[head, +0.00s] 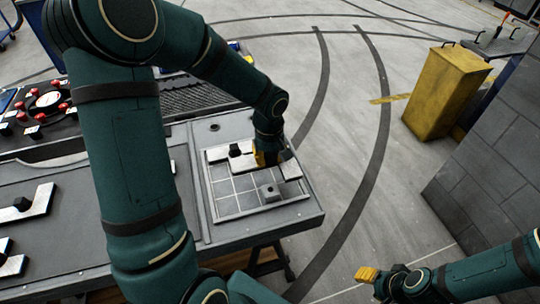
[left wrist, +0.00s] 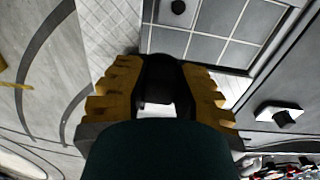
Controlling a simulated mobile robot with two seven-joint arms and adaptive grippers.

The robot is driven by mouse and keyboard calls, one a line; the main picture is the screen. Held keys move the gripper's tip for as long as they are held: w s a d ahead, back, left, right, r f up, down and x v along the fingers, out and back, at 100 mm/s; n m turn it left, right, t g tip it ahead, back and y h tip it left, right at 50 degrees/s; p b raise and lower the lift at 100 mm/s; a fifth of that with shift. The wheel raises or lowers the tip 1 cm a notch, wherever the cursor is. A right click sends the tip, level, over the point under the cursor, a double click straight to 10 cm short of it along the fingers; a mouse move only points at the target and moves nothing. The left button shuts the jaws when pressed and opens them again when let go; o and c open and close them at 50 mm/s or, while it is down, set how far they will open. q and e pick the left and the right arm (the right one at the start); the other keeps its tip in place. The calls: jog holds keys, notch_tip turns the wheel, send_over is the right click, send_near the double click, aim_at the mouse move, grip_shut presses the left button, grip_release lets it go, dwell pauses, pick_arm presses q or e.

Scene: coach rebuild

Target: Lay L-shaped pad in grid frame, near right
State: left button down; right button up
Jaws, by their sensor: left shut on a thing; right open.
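My left gripper (head: 268,157) is shut on a dark knob (left wrist: 158,80) of a pale pad, low over the far right part of the grid frame (head: 222,217). Part of this pad (head: 290,169) shows beside the fingers; the gripper hides the rest, so its full shape and whether it touches the frame cannot be told. A white pad with a black knob (head: 240,163) lies in the far left of the frame. A small grey square pad with a knob (head: 271,192) sits toward the near right. My right gripper (head: 367,274) is open and empty, away from the table.
White pads with black knobs (head: 38,203) lie on the grey tabletop (head: 275,233) at left. Another (left wrist: 280,113) lies beside the frame in the left wrist view. My left arm covers the table's middle. A yellow bin (head: 440,95) and a grey block wall (head: 490,150) stand right.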

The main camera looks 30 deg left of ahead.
aim_at(270, 165)
pick_arm(q)
notch_tip(270, 165, down, 3)
jog(key=shift+f+b, duration=0.2)
jog(key=shift+b, duration=0.8)
jog(key=shift+f+b, duration=0.55)
jog(key=shift+f, duration=0.35)
jog(key=shift+f+b, duration=1.15)
jog(key=shift+b, duration=0.6)
dwell(0.7)
jog(key=c, duration=0.8)
grip_release()
jog(key=shift+r, duration=0.15)
jog(key=shift+r+p, duration=0.65)
jog(key=shift+r, duration=0.25)
